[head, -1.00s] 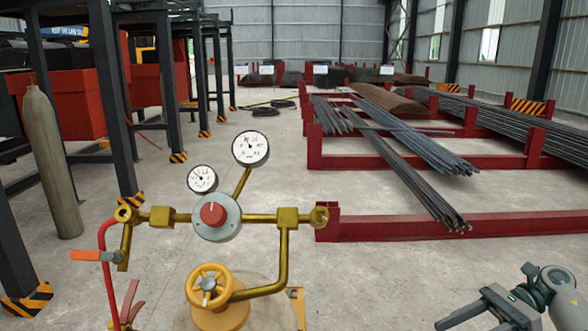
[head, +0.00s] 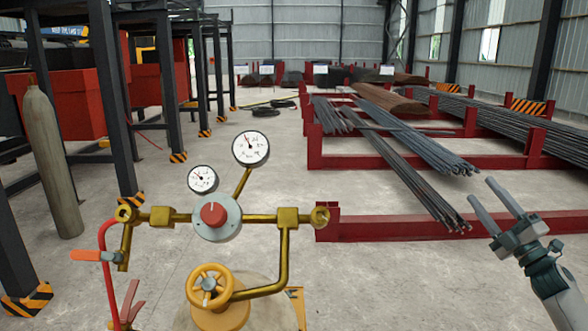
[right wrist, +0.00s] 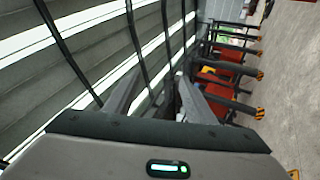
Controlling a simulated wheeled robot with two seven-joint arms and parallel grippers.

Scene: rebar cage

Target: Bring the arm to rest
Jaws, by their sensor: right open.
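My right gripper (head: 496,201) is at the lower right of the head view, fingers pointing up and slightly left. Its two fingers are apart with nothing between them. In the right wrist view the fingers (right wrist: 160,90) also show spread and empty, with the wall and roof structure beyond. In the head view the gripper stands in front of the red rack rail and the floor, clear of the gauge assembly. My left gripper is in neither view.
A brass regulator assembly with gauges and a red knob (head: 211,214) and a yellow valve wheel (head: 208,285) stands front centre. A grey gas cylinder (head: 50,160) stands left. Rebar bundles (head: 410,150) lie on red racks (head: 400,228) at right. Open floor (head: 260,150) lies between.

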